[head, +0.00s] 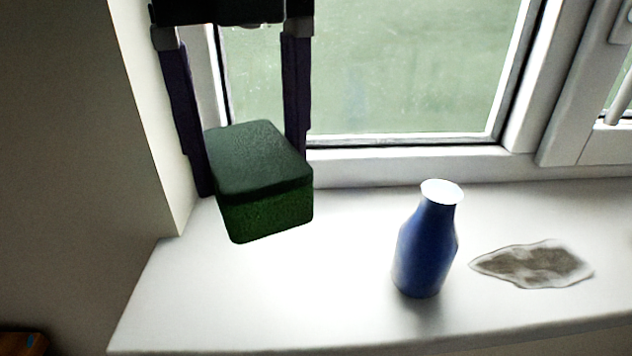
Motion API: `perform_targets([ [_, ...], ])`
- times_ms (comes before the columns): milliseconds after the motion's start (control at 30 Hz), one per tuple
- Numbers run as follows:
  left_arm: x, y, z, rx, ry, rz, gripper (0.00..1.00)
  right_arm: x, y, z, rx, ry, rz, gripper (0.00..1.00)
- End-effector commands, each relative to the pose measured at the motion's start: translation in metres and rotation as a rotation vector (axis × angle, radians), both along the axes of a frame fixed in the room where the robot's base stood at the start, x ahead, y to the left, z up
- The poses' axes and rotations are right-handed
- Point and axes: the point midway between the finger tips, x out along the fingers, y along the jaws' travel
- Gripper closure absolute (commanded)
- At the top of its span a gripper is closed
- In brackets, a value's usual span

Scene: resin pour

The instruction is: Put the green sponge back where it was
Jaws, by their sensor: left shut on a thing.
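The green sponge (262,185) is a block with a dark top layer and a greener lower layer. It is between the two dark purple fingers of my left gripper (248,155), which is shut on it. The sponge appears a little above the left part of the white window sill (330,290); I cannot tell the exact gap. The sponge hides part of the sill and the window frame behind it. My right gripper does not show.
A blue bottle (427,245) with a white top stands upright on the sill, right of the sponge. A grey-brown stain or flat patch (535,265) lies right of the bottle. The window (390,70) is behind, and a wall (150,110) bounds the left. The sill's front left is clear.

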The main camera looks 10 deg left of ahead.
Motion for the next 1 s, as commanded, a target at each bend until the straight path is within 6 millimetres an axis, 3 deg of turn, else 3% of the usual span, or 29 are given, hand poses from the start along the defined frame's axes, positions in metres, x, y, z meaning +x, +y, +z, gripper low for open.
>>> perform_targets([
  [100, -0.001, 0.001, -0.034, 0.001, 0.005, 0.001, 0.82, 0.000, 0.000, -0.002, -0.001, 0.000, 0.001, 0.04],
  [200, -0.001, 0.001, -0.054, 0.000, 0.003, 0.002, 0.82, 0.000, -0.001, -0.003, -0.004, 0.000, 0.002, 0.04],
  [433, 0.000, 0.000, -0.077, 0.000, 0.001, 0.001, 0.82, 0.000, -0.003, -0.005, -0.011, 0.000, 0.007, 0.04],
  [600, 0.000, 0.000, -0.105, 0.000, 0.001, 0.002, 0.82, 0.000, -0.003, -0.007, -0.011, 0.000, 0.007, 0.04],
  [900, 0.000, 0.000, -0.112, -0.001, -0.002, 0.001, 0.82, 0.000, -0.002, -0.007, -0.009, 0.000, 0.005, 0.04],
  [933, 0.000, 0.000, -0.112, -0.001, -0.002, 0.001, 0.26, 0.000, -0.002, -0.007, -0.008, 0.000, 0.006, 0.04],
  [1000, 0.000, 0.000, -0.112, -0.001, -0.002, 0.001, 0.18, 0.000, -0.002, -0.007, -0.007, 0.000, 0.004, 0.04],
])
